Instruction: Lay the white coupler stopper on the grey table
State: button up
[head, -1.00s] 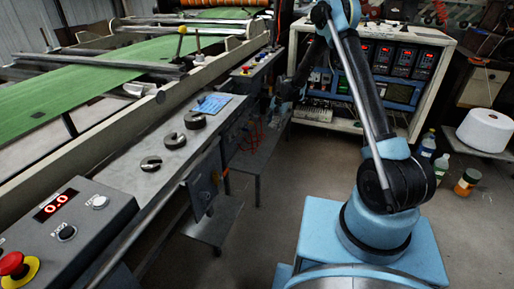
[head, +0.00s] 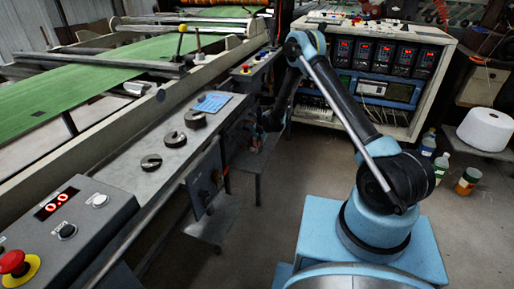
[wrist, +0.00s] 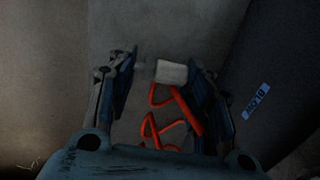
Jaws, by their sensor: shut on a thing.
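The white coupler stopper (wrist: 172,73) shows in the wrist view as a small pale block between the fingertips of my gripper (wrist: 158,85). My gripper is shut on it; the picture is dark and the exact contact is hard to see. In the head view my gripper (head: 268,122) is a dark shape low beside the machine's side, right of the grey table, and the stopper cannot be made out there. The grey table (head: 128,177) is a long narrow metal top along the machine.
Several dark round pieces (head: 174,139) and a blue item (head: 211,103) lie on the table; its near left part is bare. A control box (head: 75,225) stands at the near end. An instrument cabinet (head: 385,75) stands behind.

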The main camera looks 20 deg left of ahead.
aim_at(256, 152)
jog(key=shift+d+x, duration=0.2)
jog(key=shift+x, duration=0.65)
jog(key=shift+d+x, duration=0.2)
jog(key=shift+x, duration=0.65)
jog(key=shift+f, duration=0.1)
jog(key=o, duration=1.1)
jog(key=v, duration=1.2)
